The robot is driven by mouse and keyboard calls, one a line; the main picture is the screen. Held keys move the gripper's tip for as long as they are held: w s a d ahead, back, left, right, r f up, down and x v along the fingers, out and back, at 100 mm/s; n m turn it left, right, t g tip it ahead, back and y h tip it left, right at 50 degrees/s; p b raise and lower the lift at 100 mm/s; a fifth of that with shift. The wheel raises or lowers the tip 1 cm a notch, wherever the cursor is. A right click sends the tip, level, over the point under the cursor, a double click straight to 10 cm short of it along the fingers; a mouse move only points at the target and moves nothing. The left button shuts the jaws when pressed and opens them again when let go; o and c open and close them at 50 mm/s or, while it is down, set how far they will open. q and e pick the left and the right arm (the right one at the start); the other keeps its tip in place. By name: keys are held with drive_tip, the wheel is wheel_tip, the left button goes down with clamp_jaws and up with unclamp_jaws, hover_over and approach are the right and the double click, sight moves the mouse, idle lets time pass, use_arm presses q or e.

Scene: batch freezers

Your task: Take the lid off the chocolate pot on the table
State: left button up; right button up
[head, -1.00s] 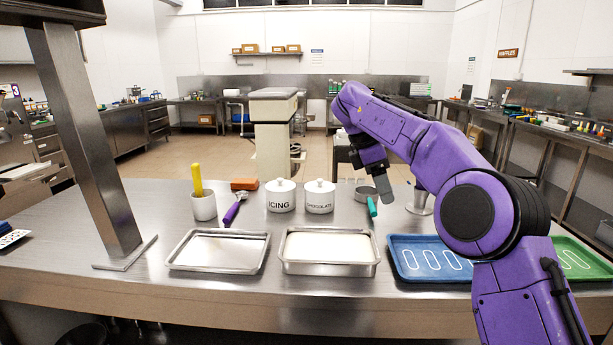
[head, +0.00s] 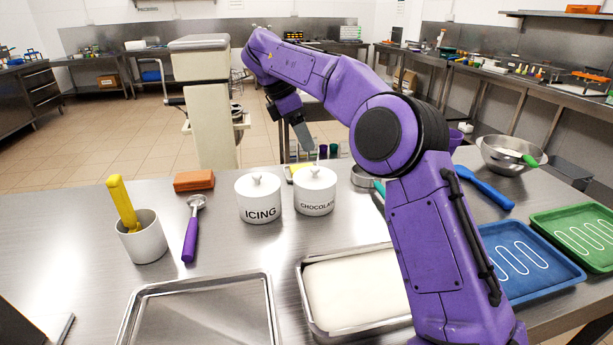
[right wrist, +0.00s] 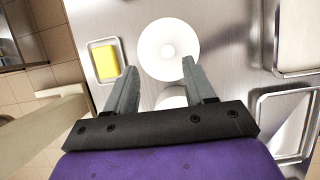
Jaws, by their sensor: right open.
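The white chocolate pot (head: 314,199) stands upright on the steel table, its knobbed lid (head: 315,176) on top. The white icing pot (head: 258,205), also lidded, stands just left of it. My right gripper (head: 304,138) is above and behind the chocolate pot in the head view, fingers slanting down, touching nothing. In the right wrist view its fingers (right wrist: 160,75) are apart and empty. The round chocolate lid (right wrist: 168,50) shows beyond and between the fingertips. The icing pot (right wrist: 172,97) shows partly between the fingers, its lower part hidden by my gripper. My left gripper is not seen.
An empty tray (head: 150,292) and a filled tray (head: 308,300) are in front. My arm hides part of the right side.

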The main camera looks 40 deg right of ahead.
sight(314, 168)
drive_tip(key=x, duration=0.2)
drive_tip(key=shift+s+d+f, duration=0.1)
drive_tip(key=shift+s+f, duration=0.15)
drive_tip(key=shift+s, duration=0.1)
drive_tip(key=f, duration=0.3)
drive_tip(key=s+f+b, duration=0.1)
drive_tip(key=f, duration=0.1)
drive_tip(key=shift+d, duration=0.15)
drive_tip(key=shift+d+f, duration=0.1)
drive_tip(key=shift+d, duration=0.05)
clamp_jaws()
